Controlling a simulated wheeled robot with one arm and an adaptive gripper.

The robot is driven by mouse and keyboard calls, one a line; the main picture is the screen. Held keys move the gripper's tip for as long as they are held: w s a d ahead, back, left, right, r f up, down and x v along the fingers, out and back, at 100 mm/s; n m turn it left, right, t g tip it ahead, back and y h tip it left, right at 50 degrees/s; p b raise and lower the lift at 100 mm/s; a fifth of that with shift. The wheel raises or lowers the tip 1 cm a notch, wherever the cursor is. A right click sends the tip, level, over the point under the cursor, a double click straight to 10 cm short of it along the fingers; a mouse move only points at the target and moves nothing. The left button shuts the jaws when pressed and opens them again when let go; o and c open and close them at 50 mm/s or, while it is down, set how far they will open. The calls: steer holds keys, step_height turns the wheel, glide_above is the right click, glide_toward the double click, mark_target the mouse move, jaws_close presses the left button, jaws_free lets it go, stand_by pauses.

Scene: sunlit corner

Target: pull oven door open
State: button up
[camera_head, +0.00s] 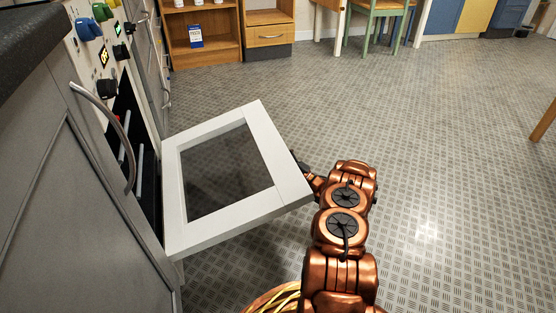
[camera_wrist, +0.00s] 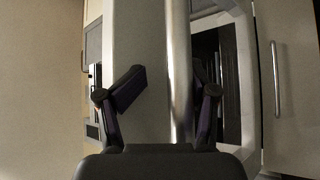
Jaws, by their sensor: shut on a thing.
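The oven door (camera_head: 172,205) is a white frame with a dark glass pane. In the head view it hangs far out from the oven (camera_head: 97,62), sloping, and the dark cavity (camera_head: 150,185) with its racks shows behind it. My gripper (camera_head: 305,172) is at the door's outer right edge, partly hidden behind it. In the wrist view my gripper (camera_wrist: 165,98) has one finger on each side of a shiny metal bar handle (camera_wrist: 181,65) along the door and is shut on it. The handle is hidden in the head view.
Grey cabinets with a curved handle (camera_head: 113,130) stand in front of the oven on the left, below a dark countertop (camera_head: 30,35). A wooden shelf unit (camera_head: 222,52) stands at the back. The patterned floor (camera_head: 430,150) on the right is clear.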

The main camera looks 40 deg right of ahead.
steer(key=shift+s+d+r, duration=0.1)
steer(key=shift+d+r, duration=0.1)
steer(key=shift+d, duration=0.1)
steer(key=s+f+p, duration=0.5)
steer(key=s+f, duration=0.1)
steer(key=shift+s, duration=0.4)
stand_by(0.8)
steer(key=shift+p, duration=0.5)
stand_by(0.3)
